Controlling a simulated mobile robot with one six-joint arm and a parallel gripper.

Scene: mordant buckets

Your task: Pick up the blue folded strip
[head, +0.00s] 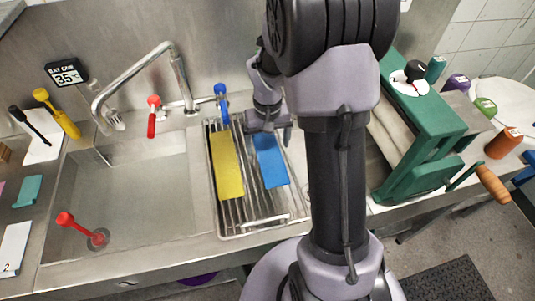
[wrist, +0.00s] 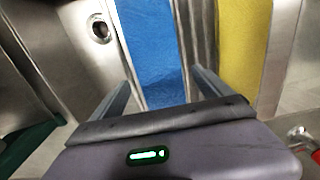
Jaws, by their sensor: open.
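The blue folded strip (head: 270,160) lies on the wire drain rack (head: 262,228) beside the sink, to the right of a yellow strip (head: 227,165). In the wrist view the blue strip (wrist: 153,50) runs away from me between my two fingers. My gripper (wrist: 165,88) is open, with one finger on each side of the strip's near end. In the head view my gripper (head: 268,126) is at the far end of the blue strip, partly hidden by my own wrist. I cannot tell how far the fingertips are above the rack.
The yellow strip (wrist: 242,45) lies close to the right finger. A faucet (head: 135,85) and the sink (head: 140,195) are on the left. A blue-handled tap (head: 221,95) stands near the rack's far edge. A green press (head: 425,130) stands on the right.

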